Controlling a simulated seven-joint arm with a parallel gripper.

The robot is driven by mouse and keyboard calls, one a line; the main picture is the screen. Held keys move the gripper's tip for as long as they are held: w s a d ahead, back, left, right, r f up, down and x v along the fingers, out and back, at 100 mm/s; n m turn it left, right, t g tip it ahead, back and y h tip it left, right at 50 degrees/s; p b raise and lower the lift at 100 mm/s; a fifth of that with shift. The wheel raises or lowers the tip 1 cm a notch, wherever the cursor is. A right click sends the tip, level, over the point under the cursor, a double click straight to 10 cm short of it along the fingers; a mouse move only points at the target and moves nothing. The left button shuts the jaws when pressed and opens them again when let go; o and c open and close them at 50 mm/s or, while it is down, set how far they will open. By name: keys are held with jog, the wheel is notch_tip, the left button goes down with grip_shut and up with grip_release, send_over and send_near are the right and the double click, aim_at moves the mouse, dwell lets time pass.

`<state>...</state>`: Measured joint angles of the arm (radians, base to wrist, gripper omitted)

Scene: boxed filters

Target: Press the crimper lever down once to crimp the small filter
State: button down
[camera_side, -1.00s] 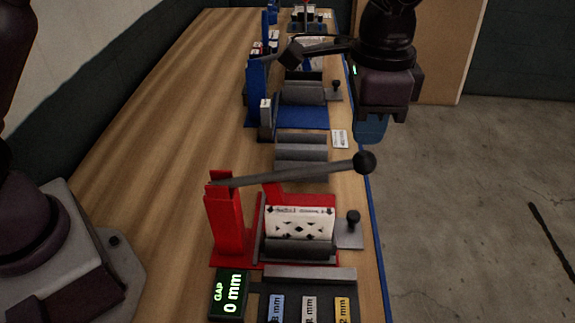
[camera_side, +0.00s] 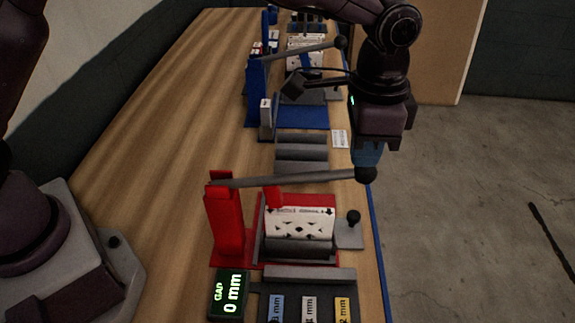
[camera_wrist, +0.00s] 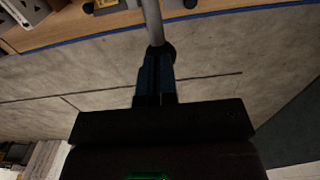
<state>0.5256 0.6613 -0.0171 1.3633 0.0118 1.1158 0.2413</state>
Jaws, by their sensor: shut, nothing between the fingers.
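The red crimper (camera_side: 228,220) stands on the near part of the bench. Its grey lever (camera_side: 290,178) runs nearly level to the right and ends in a dark ball knob (camera_side: 366,174).
A blue crimper (camera_side: 258,90) with its own raised lever stands farther back. The bench's blue right edge runs just under my gripper, with open floor beyond.

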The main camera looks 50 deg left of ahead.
jog(key=shift+f, duration=1.45)
jog(key=shift+r, duration=0.15)
jog(key=shift+r, duration=4.95)
jog(key=shift+w+d+f, duration=0.1)
jog(key=shift+w+d, duration=0.05)
jog(key=shift+s+a+f+n, duration=0.5)
jog(key=shift+s+a+f, duration=0.3)
jog(key=shift+s+f, duration=0.15)
jog(key=s+a+r+n+t, duration=0.2)
jog(key=s+a+r+n, duration=0.1)
jog(key=s+a, duration=0.7)
jog(key=s+a+r+n+t, duration=0.3)
jog(key=s+a+n, duration=0.2)
jog(key=s+a, duration=0.5)
jog(key=a, duration=0.3)
jog(key=shift+s+a+r+t, duration=0.3)
jog(key=shift+s+r, duration=0.05)
